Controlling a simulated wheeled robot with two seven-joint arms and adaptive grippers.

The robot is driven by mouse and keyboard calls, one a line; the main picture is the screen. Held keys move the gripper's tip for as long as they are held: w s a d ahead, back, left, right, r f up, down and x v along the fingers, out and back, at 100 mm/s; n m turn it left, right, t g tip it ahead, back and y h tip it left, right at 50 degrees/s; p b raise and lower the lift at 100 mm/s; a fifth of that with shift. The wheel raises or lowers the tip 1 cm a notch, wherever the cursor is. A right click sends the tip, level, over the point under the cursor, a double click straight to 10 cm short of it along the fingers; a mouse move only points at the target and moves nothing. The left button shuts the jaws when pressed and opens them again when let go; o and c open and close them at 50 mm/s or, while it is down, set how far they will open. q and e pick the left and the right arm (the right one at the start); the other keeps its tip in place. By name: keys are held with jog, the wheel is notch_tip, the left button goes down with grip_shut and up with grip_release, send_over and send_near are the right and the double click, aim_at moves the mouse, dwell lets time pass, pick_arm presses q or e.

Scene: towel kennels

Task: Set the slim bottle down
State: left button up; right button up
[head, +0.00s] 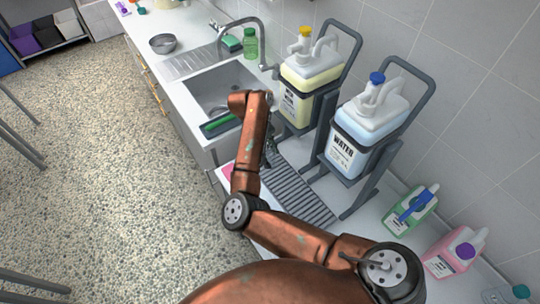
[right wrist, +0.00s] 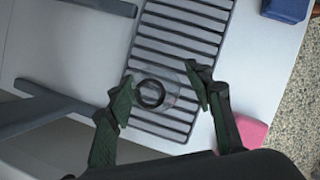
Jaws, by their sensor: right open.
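A clear round thing with a dark ring (right wrist: 152,94), seen from above, stands on the dark ribbed drain rack (right wrist: 178,42) in the right wrist view. It looks like the slim bottle, though its height and label cannot be seen. My right gripper (right wrist: 159,84) is open, with one finger on each side of it; I cannot tell whether either finger touches. In the head view my right arm hides the bottle, and only a little of the right gripper (head: 269,152) shows beside the rack (head: 297,190). My left gripper is not in view.
A yellow jug (head: 310,75) and a blue WATER jug (head: 362,130) stand in grey frames behind the rack. A green bottle (head: 420,207) and a pink bottle (head: 452,252) stand to the right. The sink (head: 215,90) lies beyond. A pink item (right wrist: 251,131) lies beside the rack.

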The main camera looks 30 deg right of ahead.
jog(key=v, duration=1.2)
jog(key=shift+p, duration=0.3)
jog(key=shift+r, duration=0.2)
